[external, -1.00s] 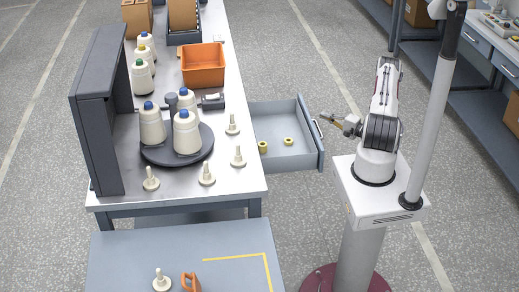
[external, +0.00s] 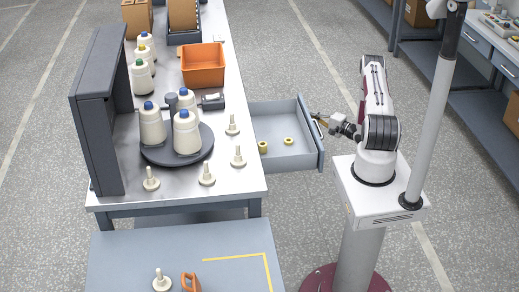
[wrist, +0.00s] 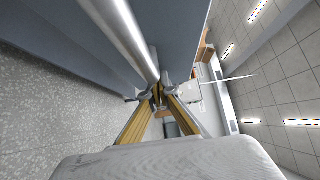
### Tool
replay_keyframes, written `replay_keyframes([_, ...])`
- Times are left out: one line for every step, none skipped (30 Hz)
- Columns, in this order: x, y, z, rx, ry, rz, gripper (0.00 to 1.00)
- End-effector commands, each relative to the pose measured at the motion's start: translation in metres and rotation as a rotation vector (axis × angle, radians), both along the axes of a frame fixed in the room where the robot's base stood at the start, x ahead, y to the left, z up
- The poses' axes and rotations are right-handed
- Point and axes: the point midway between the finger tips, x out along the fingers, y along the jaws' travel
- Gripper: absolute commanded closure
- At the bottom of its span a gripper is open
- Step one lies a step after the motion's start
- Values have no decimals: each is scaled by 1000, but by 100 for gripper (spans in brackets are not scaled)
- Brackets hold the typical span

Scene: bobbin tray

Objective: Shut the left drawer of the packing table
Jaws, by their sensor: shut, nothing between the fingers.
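The drawer (external: 296,160) stands pulled out from the right side of the packing table (external: 150,205), its grey front facing my arm. Two small yellow spools (external: 263,147) lie inside it. A silver bar handle (wrist: 125,35) runs along the drawer front (wrist: 70,40) in the wrist view. My gripper (external: 318,118) is at the outer face of the drawer front, by the handle. In the wrist view my gripper (wrist: 160,93) is shut and empty, its tips close to the end of the bar. I cannot tell whether they touch it.
The table carries cream thread cones on a dark turntable (external: 150,160), several pegs (external: 238,157) and an orange bin (external: 203,65). A grey surface with yellow tape (external: 150,250) is in front. Open floor (external: 300,60) lies beyond the drawer.

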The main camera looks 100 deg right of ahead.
Motion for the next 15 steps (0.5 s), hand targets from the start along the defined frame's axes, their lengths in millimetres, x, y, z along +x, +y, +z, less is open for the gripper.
replay_keyframes([0,0,0,0,0,0,100])
replay_keyframes([0,0,0,0,0,0,100])
replay_keyframes([0,0,0,0,0,0,100])
replay_keyframes([0,0,0,0,0,0,100])
replay_keyframes([0,0,0,0,0,0,100])
replay_keyframes([0,0,0,0,0,0,100])
replay_keyframes([0,0,0,0,0,0,100])
replay_keyframes([1,0,0,0,0,0,100])
replay_keyframes([1,0,0,0,0,0,100])
replay_keyframes([2,0,0,0,0,1,100])
replay_keyframes([3,0,0,0,0,1,100])
replay_keyframes([5,0,0,0,0,1,100])
replay_keyframes([6,0,0,1,-1,1,100])
replay_keyframes([8,0,0,1,-1,2,100])
replay_keyframes([11,0,0,1,-1,3,100])
